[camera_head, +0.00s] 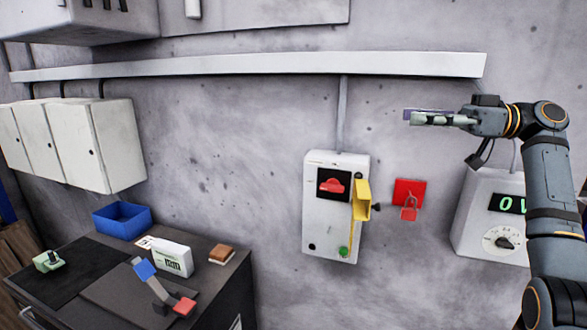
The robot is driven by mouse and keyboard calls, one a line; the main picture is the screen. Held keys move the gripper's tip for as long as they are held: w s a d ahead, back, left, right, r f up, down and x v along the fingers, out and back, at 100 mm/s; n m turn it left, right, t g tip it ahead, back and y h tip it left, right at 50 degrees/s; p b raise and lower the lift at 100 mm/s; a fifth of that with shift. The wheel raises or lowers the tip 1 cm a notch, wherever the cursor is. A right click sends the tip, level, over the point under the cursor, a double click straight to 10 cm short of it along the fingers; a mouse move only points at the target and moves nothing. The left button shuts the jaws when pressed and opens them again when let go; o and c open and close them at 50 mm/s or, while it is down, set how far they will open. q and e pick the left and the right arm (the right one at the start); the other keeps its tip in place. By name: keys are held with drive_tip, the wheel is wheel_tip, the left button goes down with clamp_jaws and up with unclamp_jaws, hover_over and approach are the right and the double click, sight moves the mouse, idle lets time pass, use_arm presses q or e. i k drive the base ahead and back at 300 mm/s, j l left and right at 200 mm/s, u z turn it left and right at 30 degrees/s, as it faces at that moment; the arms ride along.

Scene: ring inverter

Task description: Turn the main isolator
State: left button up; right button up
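A pale control box (313,215) is mounted on the wall at the centre. It has a red rotary handle (333,186) on a black square plate, which looks like the main isolator. A yellow flap (361,200) stands out from the box's right side, beside the handle. A green button (343,252) sits low on the box. My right gripper (410,117) is up and to the right of the box, fingers pointing left, apart from it. The fingers are seen edge-on, so their opening is unclear. My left gripper is out of view.
A red padlock (409,211) hangs from a red plate right of the box. A meter box (480,225) with a dial is partly behind my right arm. The bench (110,290) holds a blue tray (121,219), a white meter (172,259) and a blue-and-red tool (157,288).

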sight(333, 185)
drive_tip(key=k+l, duration=0.1)
drive_tip(key=l, duration=1.15)
drive_tip(key=k, duration=0.05)
